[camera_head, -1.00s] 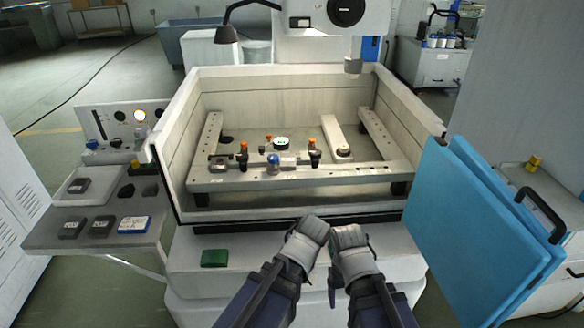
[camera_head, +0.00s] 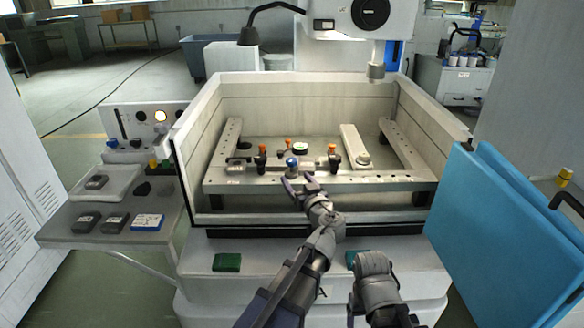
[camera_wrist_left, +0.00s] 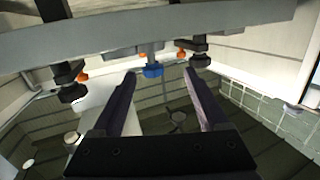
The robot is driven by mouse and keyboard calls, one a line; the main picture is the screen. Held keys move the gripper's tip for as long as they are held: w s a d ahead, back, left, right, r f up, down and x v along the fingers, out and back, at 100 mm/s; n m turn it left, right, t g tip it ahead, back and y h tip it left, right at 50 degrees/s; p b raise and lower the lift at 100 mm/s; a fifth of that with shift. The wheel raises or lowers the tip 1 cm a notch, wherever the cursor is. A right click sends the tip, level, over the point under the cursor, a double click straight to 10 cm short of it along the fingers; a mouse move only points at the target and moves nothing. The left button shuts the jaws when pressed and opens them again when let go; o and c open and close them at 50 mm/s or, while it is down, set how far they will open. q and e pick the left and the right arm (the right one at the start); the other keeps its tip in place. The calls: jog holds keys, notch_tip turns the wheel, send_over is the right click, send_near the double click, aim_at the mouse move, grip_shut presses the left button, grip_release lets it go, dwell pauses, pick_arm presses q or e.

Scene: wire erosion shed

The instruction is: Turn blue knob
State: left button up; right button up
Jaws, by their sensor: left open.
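The blue knob (camera_head: 292,162) stands on the fixture bar (camera_head: 235,179) near the front of the machine's tank. In the left wrist view the blue knob (camera_wrist_left: 152,70) shows beyond my fingertips, between their lines. My left gripper (camera_head: 299,182) is open and reaches over the tank's front wall, just in front of the knob. In the left wrist view nothing is between the fingers of my left gripper (camera_wrist_left: 160,74), and the knob looks apart from them. My right gripper (camera_head: 372,264) is low in front of the machine, and its fingers are not clear.
Orange-topped clamps (camera_head: 262,151) stand close on both sides of the knob. The tank's front wall (camera_head: 235,218) lies under my left arm. A blue panel (camera_head: 500,235) stands at the right. A side table (camera_head: 75,233) with small blocks is at the left.

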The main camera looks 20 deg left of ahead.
aim_at(294, 165)
pick_arm(q)
jog(key=shift+w+d+r+t, duration=0.25)
jog(key=shift+w+r+t, duration=0.25)
jog(key=shift+w+r, duration=0.15)
jog(key=shift+x, duration=3.9)
jog(key=shift+f, duration=0.1)
jog(key=shift+d, duration=0.1)
grip_shut()
